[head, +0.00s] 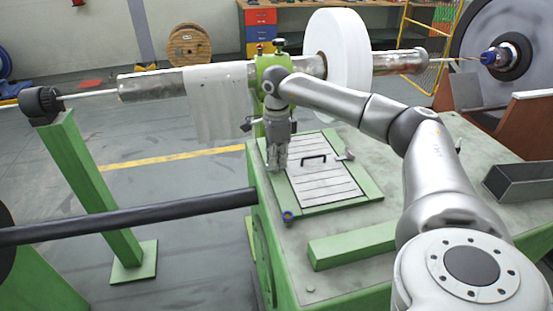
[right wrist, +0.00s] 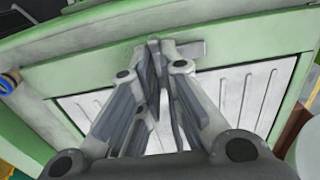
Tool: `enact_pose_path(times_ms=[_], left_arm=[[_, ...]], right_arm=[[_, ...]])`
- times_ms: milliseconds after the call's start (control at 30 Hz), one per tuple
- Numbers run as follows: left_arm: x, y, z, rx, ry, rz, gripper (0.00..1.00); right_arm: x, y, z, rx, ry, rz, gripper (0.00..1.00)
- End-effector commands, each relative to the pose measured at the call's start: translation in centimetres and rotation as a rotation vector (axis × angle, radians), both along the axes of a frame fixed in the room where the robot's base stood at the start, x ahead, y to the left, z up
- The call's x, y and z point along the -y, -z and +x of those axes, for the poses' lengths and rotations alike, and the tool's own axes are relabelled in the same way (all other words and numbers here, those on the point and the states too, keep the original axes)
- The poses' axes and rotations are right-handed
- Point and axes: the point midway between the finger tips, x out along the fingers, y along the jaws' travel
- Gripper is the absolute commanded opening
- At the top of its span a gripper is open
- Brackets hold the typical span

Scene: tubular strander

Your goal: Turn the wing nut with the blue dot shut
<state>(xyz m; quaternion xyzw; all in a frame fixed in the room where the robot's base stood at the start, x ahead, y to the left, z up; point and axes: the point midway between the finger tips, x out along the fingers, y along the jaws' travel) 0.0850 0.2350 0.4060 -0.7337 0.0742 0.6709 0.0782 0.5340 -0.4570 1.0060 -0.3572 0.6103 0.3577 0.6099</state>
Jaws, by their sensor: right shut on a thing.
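A hatch cover (head: 326,184) with pale ribbed slats, a green frame and a black handle (head: 313,158) lies on the machine top. My right gripper (head: 276,168) points down at the left edge of the frame. In the right wrist view its fingers (right wrist: 155,45) are shut on a grey wing nut (right wrist: 190,49), whose flat end sticks out to the right. No dot on this nut shows; the fingers cover most of it. A round blue piece (head: 288,216) sits at the front left corner, also in the right wrist view (right wrist: 8,85). Another grey wing nut (head: 346,155) is on the right edge.
A green bar (head: 352,244) lies in front of the cover, and a grey open channel (head: 520,182) is to the right. A green post (head: 258,90) and a white reel (head: 342,50) stand behind. A dark bar (head: 130,217) runs in from the left.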

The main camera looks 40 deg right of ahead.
Motion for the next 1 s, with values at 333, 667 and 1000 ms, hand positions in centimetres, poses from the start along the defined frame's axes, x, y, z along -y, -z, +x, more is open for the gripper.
enact_pose_path(times_ms=[333,667,1000], left_arm=[[-0.1,-0.5,0.0,0.0,0.0,0.001,0.66],[-0.1,-1.2,0.1,0.001,0.0,0.001,0.66],[-0.1,-1.9,0.1,0.002,-0.001,0.0,0.66]], right_arm=[[-0.1,-0.1,0.0,0.0,0.139,0.0,0.0],[-0.2,-0.1,-0.1,0.001,0.435,-0.001,0.0],[-0.3,-0.2,-0.2,0.002,0.756,-0.001,0.0]])
